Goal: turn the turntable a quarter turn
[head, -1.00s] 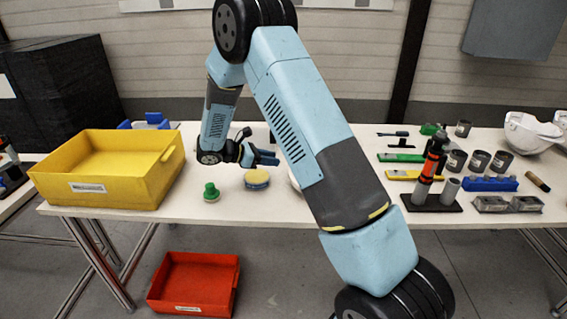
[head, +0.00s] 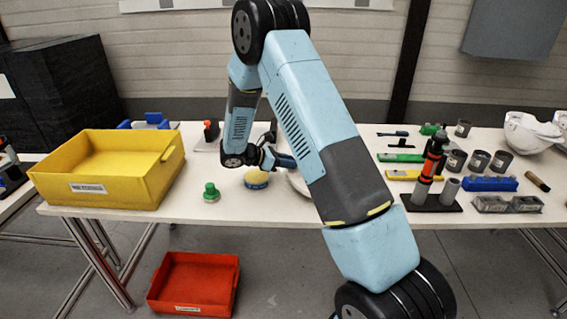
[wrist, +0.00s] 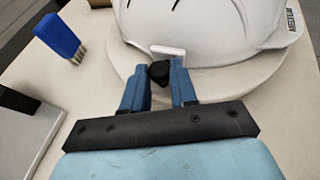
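In the wrist view a white helmet shell (wrist: 210,25) sits on a round off-white turntable (wrist: 235,92). A black knob (wrist: 159,72) with a white block behind it stands at the turntable's near edge. My gripper (wrist: 160,80) has its two blue fingers apart, one on each side of the knob. A firm hold on it does not show. In the head view my gripper (head: 285,160) is at the turntable's left side. Only a pale edge of the turntable (head: 298,183) shows there; my arm hides the rest and the helmet on it.
A yellow bin (head: 120,190) stands at the table's left. Bottle, cups and blocks fill the right side. A blue brush (wrist: 60,37) lies left in the wrist view.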

